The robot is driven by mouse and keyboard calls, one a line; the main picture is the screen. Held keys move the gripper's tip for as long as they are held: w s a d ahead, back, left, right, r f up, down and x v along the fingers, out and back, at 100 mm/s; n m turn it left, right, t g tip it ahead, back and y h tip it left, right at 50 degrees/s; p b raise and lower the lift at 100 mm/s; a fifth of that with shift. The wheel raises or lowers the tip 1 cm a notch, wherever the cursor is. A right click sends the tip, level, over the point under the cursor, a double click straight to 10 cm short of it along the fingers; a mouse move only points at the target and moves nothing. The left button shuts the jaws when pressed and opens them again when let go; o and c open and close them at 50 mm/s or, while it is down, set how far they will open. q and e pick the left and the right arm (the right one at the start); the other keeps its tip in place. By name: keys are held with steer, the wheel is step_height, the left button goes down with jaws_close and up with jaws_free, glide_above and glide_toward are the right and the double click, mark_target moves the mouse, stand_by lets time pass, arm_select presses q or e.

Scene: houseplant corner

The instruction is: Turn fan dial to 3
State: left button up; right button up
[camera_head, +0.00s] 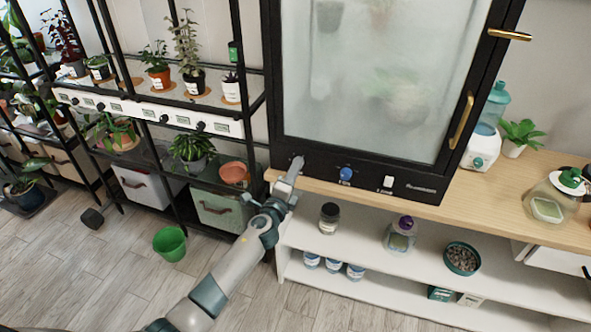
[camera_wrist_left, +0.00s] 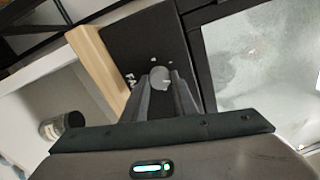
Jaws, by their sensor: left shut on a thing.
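The fan dial (camera_wrist_left: 159,78) is a small round grey knob on the black lower panel of the glass cabinet (camera_head: 375,80). In the left wrist view it sits between the fingertips of my left gripper (camera_wrist_left: 160,88), which is shut on it. Part of the lettering beside the dial shows, but the fingers hide the rest, and I cannot read its setting. In the head view my left gripper (camera_head: 297,165) is at the panel's left end and covers the dial. My right gripper is not in view.
A blue knob (camera_head: 346,174) and a white switch (camera_head: 388,182) are farther right on the panel. The cabinet stands on a wooden counter (camera_head: 470,200). A dark-lidded jar (camera_head: 329,218) stands on the white shelf below. A black plant rack (camera_head: 262,100) is close on the left.

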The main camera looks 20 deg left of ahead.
arm_select(q)
steer(key=m+p, duration=0.4)
steer(key=m, duration=0.9)
steer(key=shift+a+f+m+h, duration=0.1)
steer(key=shift+m+h, duration=0.2)
steer(key=shift+m, duration=0.1)
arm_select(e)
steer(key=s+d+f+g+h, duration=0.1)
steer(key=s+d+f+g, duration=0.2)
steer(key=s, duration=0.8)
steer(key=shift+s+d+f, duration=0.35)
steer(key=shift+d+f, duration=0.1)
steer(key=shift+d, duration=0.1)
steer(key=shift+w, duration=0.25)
